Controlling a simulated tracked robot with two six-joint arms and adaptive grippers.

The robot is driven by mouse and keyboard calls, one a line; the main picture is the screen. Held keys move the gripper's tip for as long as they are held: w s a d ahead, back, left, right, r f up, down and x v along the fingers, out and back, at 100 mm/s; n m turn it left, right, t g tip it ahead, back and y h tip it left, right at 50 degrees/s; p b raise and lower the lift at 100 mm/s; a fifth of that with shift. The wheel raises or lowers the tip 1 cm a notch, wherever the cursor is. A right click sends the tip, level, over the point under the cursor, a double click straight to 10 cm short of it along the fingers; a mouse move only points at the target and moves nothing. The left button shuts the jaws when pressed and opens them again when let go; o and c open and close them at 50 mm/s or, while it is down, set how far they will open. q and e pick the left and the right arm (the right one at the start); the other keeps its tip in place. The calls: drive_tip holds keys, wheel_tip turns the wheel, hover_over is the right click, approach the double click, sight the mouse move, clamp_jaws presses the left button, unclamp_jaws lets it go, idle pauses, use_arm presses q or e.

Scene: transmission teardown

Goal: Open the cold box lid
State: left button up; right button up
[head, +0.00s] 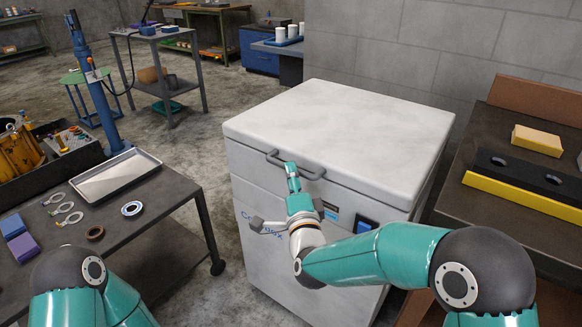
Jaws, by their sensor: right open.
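The cold box (300,235) is a white chest in the middle of the head view, with blue lettering and a small display on its front. Its thick white lid (345,130) lies flat and closed on top. A grey bar handle (312,174) runs along the lid's front edge. My right gripper (274,195) is open in front of the box, with one finger up at the handle and the other lower and to the left. I cannot tell whether the upper finger touches the handle. My left gripper is out of view; only part of my left arm shows at the lower left.
A dark cart (150,225) at left holds a metal tray (117,174), rings and coloured blocks. A dark bench (490,205) at right holds a yellow block (537,140) and a black fixture with holes. A grey wall stands behind the box. Floor is clear between cart and box.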

drive_tip(key=shift+x, duration=1.65)
clamp_jaws()
